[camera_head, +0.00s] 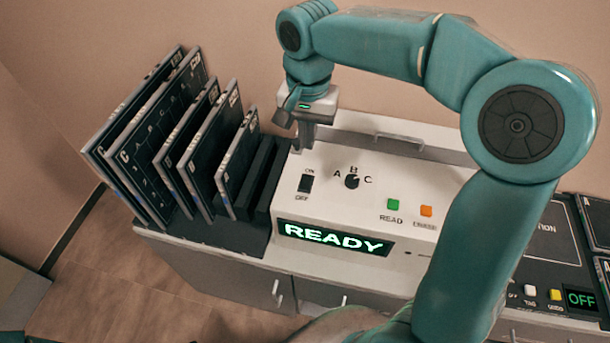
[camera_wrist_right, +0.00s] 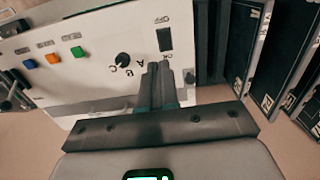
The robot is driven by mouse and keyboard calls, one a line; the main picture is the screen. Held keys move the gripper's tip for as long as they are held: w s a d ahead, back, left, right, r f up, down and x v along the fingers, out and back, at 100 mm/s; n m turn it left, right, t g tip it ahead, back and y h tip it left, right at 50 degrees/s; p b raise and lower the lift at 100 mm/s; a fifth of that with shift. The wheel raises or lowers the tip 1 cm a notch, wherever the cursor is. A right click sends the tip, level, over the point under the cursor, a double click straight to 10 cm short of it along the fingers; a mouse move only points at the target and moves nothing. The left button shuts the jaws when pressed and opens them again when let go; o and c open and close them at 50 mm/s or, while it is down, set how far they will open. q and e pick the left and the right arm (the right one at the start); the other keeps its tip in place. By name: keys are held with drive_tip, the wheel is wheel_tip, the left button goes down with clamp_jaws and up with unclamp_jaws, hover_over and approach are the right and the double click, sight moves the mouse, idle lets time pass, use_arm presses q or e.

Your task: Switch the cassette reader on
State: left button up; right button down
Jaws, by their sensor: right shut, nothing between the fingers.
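The cassette reader (camera_head: 400,190) is a white box with a sloped panel on the cabinet. Its black rocker switch (camera_head: 306,183), marked ON above and OFF below, sits at the panel's left; the switch also shows in the right wrist view (camera_wrist_right: 165,40). The display (camera_head: 333,239) is lit and reads READY in green. My right gripper (camera_head: 301,146) is shut and empty, pointing down near the reader's back left edge, behind the switch. In the wrist view its fingertips (camera_wrist_right: 160,68) appear close to the switch's ON end; contact cannot be told. My left gripper is not in view.
A black knob (camera_head: 351,181) marked A, B, C, a green READ button (camera_head: 393,204) and an orange button (camera_head: 426,211) share the panel. Several dark cassettes (camera_head: 205,150) stand in a black rack at left. A second dark panel (camera_head: 540,240) is at right.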

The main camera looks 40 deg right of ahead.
drive_tip(key=p, duration=0.1)
approach(306, 188)
wheel_tip(306, 188, down, 5)
drive_tip(key=shift+f, duration=0.1)
drive_tip(key=shift+d+f, duration=0.1)
drive_tip(key=shift+f, duration=0.7)
